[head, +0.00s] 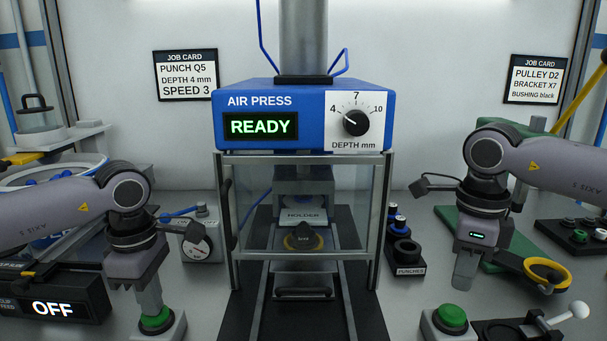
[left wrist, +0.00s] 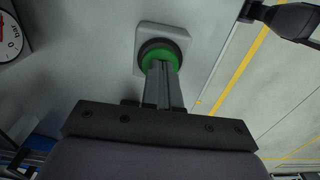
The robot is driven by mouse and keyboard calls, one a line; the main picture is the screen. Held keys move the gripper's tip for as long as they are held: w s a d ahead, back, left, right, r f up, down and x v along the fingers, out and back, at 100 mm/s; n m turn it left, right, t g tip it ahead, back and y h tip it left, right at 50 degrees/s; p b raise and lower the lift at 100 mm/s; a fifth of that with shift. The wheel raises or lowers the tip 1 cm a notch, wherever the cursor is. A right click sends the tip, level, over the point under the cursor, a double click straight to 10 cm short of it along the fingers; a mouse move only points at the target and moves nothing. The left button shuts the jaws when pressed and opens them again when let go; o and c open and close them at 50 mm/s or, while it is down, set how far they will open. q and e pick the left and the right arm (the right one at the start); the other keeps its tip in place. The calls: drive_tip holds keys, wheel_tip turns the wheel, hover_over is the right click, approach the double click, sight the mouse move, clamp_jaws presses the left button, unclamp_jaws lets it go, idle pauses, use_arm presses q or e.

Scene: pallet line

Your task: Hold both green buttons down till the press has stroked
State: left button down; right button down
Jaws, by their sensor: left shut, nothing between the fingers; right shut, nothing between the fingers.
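The left green button (head: 157,322) sits on a pale box at the front left. My left gripper (head: 152,308) is shut and empty, its fingertips at the button's top; I cannot tell whether the button is pressed in. The left wrist view shows the shut fingers (left wrist: 162,68) over the green button (left wrist: 160,52), partly hiding it. The right green button (head: 452,314) sits on a pale box at the front right, uncovered. My right gripper (head: 464,284) is shut and empty above and slightly behind it, apart from it. The blue air press (head: 270,90) reads READY.
The press guard (head: 345,205) stands in the middle, with a holder (head: 303,217) inside. A punch rack (head: 405,262) stands right of it. A yellow-rimmed black item (head: 545,270) and a white-knobbed lever (head: 578,310) are near the right gripper. A box reading OFF (head: 53,308) is at left.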

sight(453, 312)
drive_tip(key=shift+f, duration=1.7)
drive_tip(key=shift+f, duration=1.2)
idle(1.4)
drive_tip(key=shift+f, duration=0.15)
idle(3.2)
